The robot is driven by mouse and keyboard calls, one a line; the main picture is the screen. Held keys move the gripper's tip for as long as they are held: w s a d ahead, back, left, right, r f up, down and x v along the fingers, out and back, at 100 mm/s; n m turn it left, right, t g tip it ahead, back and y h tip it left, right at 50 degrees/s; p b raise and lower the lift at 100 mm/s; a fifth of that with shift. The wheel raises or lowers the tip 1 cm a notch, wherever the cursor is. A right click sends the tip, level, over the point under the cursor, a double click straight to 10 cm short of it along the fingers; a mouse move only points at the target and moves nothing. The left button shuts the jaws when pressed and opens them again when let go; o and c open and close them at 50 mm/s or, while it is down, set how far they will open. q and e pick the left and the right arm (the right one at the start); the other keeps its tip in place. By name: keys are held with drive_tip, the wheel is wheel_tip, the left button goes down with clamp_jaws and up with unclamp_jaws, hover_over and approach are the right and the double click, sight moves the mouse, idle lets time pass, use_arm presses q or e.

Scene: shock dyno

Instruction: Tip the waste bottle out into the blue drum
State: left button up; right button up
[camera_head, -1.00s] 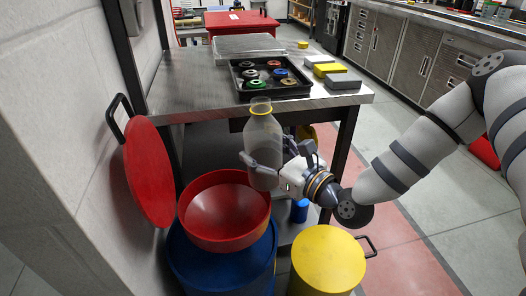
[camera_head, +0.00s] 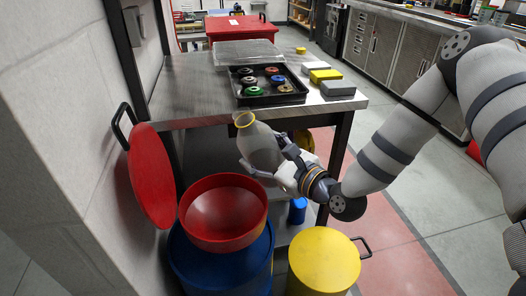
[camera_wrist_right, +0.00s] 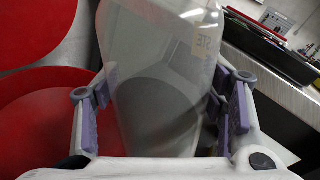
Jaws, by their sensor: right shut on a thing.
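The waste bottle (camera_head: 261,146) is clear and greyish with a yellow ring at its open mouth. My right gripper (camera_head: 270,172) is shut on it and holds it in the air at the right of the red funnel. The bottle leans with its mouth to the upper left. In the right wrist view the bottle (camera_wrist_right: 160,80) stands between both finger pads of the gripper (camera_wrist_right: 163,115). The blue drum (camera_head: 215,268) stands on the floor with the wide red funnel (camera_head: 222,212) on its top. Whether the bottle holds liquid is hard to tell. My left gripper is out of view.
A red lid (camera_head: 151,176) with a black handle leans against the wall at left. A yellow drum (camera_head: 323,262) stands right of the blue one. The steel bench (camera_head: 190,90) behind holds a black tray (camera_head: 262,100) of rings and several blocks.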

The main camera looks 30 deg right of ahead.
drive_tip(key=shift+r+n, duration=0.2)
drive_tip(key=shift+n, duration=0.7)
drive_tip(key=shift+d+f+n+g+h+p, duration=0.15)
drive_tip(key=shift+f+n+h, duration=0.1)
drive_tip(key=shift+n, duration=0.3)
drive_tip(key=shift+d+f+n+g+h+p, duration=0.15)
drive_tip(key=shift+n+h, duration=0.1)
drive_tip(key=shift+n, duration=0.3)
drive_tip(key=shift+d+f+n+g+h, duration=0.3)
drive_tip(key=shift+d+f+n+h, duration=0.25)
drive_tip(key=shift+n, duration=0.45)
drive_tip(key=shift+d+f+n+b, duration=0.35)
drive_tip(key=shift+f+n+b, duration=0.3)
drive_tip(key=shift+n, duration=0.15)
drive_tip(key=shift+d+f+n+h, duration=0.15)
drive_tip(key=shift+f+n+h, duration=0.5)
drive_tip(key=shift+n, duration=0.35)
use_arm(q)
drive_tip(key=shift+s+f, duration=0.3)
use_arm(e)
drive_tip(key=shift+f+n, duration=0.2)
drive_tip(key=shift+n, duration=0.1)
drive_tip(key=shift+f, duration=0.35)
drive_tip(key=shift+n+h, duration=0.3)
